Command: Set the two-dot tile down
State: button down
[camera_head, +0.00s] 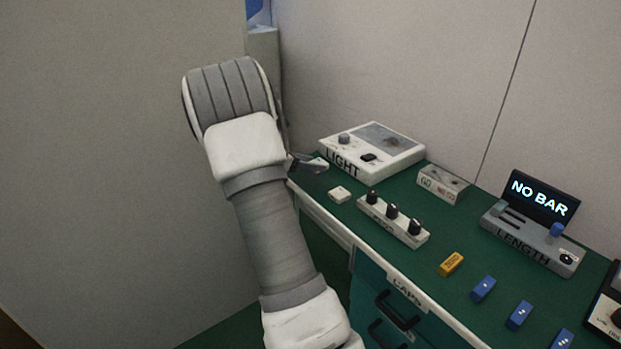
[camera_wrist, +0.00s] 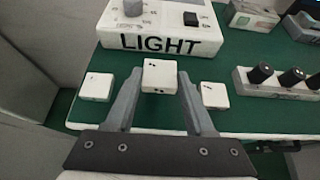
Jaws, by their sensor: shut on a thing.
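My gripper (camera_wrist: 158,82) is shut on a small white tile (camera_wrist: 159,76), with a finger on each side of it. Small dark dots show on the tile, too small to count surely. It sits in front of the LIGHT box, between two other white tiles on the green bench top: a left tile (camera_wrist: 97,87) and a right tile (camera_wrist: 214,95). Whether the held tile touches the bench, I cannot tell. In the head view my gripper (camera_head: 308,164) is at the bench's far left end, partly hidden by my arm. The right tile (camera_head: 340,194) lies nearer there.
The LIGHT box (camera_head: 344,158) stands just behind the tiles. A strip with black knobs (camera_head: 393,221) is to their right. Farther right are a small grey box (camera_head: 443,184), the LENGTH device (camera_head: 532,240) reading NO BAR, an orange block (camera_head: 451,263) and several blue blocks.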

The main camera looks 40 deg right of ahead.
aim_at(310, 183)
jog(key=shift+w+f+b, duration=0.1)
jog(key=shift+f+b, duration=0.6)
jog(key=shift+f, duration=1.3)
jog(key=shift+f, duration=0.1)
jog(key=shift+f, duration=0.15)
jog(key=shift+c, duration=1.3)
grip_release()
